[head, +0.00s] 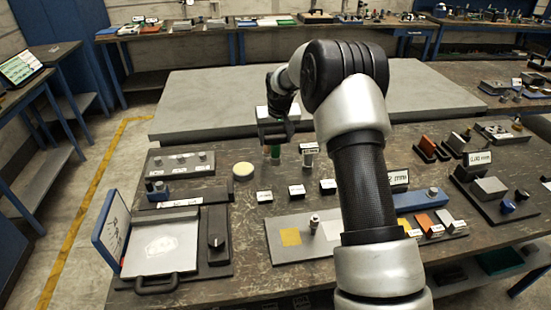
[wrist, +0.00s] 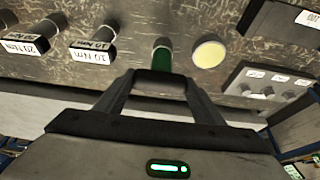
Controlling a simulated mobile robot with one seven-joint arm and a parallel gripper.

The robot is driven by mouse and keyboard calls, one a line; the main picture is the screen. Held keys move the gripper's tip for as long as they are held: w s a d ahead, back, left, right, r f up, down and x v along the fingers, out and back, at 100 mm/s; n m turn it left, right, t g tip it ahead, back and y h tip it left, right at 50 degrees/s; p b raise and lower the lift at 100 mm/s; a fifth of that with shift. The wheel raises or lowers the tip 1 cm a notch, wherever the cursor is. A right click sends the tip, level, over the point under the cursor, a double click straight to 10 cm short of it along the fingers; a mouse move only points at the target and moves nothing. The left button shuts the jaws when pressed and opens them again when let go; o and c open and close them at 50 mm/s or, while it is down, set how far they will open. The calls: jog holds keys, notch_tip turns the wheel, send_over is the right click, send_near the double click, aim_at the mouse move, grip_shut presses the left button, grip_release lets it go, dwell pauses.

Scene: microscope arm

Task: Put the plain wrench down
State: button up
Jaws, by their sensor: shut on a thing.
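The plain wrench shows as a green upright piece (head: 275,153) just under my gripper (head: 275,138) in the head view, over the back part of the workbench. In the wrist view its green shaft (wrist: 162,60) sticks out beyond the fingertips of my gripper (wrist: 160,84). My gripper is shut on it, and the fingers hide its upper part. I cannot tell whether its lower end touches the bench. A wrench labelled 10 Nm (wrist: 100,38) and one labelled 20 Nm (wrist: 45,32) stand beside it in the wrist view.
A pale yellow disc (head: 243,171) lies close by on the bench; it also shows in the wrist view (wrist: 208,53). A grey block with several knobs (head: 180,163) is to its left. Small labelled blocks (head: 296,190) stand in front. My arm hides the bench's middle right.

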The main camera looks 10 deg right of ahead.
aim_at(276, 151)
jog(key=shift+f, duration=2.65)
jog(key=shift+f, duration=0.2)
jog(key=o, duration=1.5)
